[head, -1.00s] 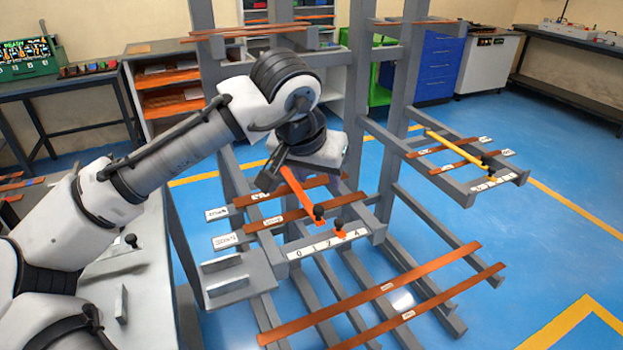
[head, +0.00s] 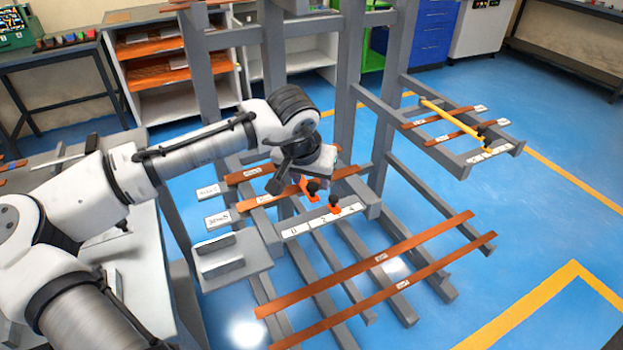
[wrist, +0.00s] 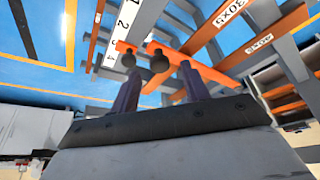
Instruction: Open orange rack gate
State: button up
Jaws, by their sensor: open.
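The orange gate (head: 308,194) is a bar across the middle rack level, with a black knob (head: 312,186) at its near end. Most of it is hidden behind my gripper in the head view. The bar (wrist: 212,73) and its knob (wrist: 160,62) show in the wrist view. A second black knob (head: 333,199) stands on a small orange piece (head: 333,209) by the number strip. My gripper (head: 290,184) is open at the gate. In the wrist view, the gate's knob appears between the fingertips (wrist: 160,72); contact cannot be told.
Copper bars (head: 250,173) lie on the same rack level. Longer copper bars (head: 370,264) lie lower, at the front. A yellow gate (head: 455,119) crosses the right rack arm. Grey uprights (head: 275,60) stand close behind my gripper. Blue floor is clear at the right.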

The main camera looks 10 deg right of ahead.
jog(key=shift+x, duration=1.05)
grip_shut()
